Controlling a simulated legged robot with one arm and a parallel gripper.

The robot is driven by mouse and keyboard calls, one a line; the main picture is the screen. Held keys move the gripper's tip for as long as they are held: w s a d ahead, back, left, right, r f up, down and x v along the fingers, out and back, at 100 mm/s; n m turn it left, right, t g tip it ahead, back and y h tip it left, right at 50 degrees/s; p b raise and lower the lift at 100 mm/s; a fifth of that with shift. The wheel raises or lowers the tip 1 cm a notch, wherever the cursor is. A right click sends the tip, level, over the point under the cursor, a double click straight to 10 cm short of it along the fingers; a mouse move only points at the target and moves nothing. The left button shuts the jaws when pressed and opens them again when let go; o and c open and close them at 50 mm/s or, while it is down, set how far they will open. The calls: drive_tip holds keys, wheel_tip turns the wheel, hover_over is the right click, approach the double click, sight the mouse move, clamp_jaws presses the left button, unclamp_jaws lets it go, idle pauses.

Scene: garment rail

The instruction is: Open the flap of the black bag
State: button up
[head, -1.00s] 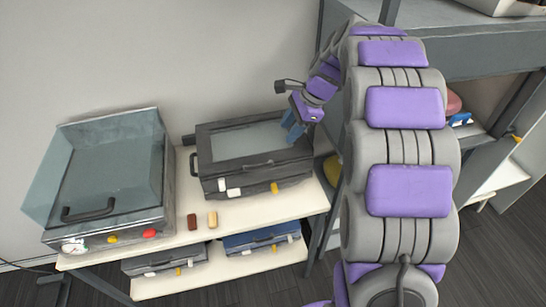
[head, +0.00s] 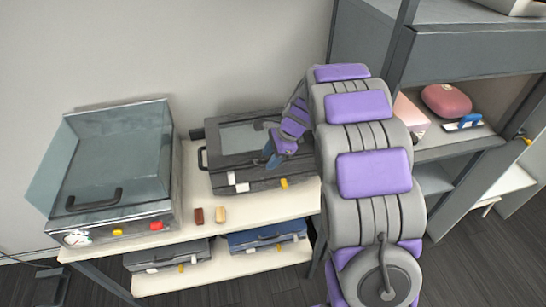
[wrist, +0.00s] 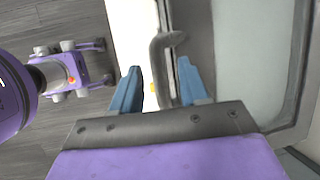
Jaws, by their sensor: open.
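No soft black bag with a flap can be made out. The closest match is a dark grey-black case (head: 225,180) with a pale glass-like panel on top, closed on a white shelf. My gripper (head: 270,157) is over its front right part in the head view. In the wrist view my gripper (wrist: 160,88) is open, with blue fingers on either side of a grey curved handle (wrist: 161,45) at the panel's edge. The fingers do not close on the handle. My arm hides the case's right end in the head view.
A clear-lidded box (head: 110,165) stands to the left on the white shelf (head: 255,207). Small brown and tan blocks lie in front. A grey cabinet (head: 465,60) with a pink item (head: 446,100) stands at right.

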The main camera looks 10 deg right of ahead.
drive_tip(key=shift+a, duration=0.25)
drive_tip(key=shift+d, duration=1.25)
drive_tip(key=shift+c, duration=1.1)
drive_tip(key=shift+d, duration=0.2)
drive_tip(key=shift+c, duration=1.5)
drive_tip(key=shift+a, duration=0.7)
clamp_jaws()
drive_tip(key=shift+a, duration=0.35)
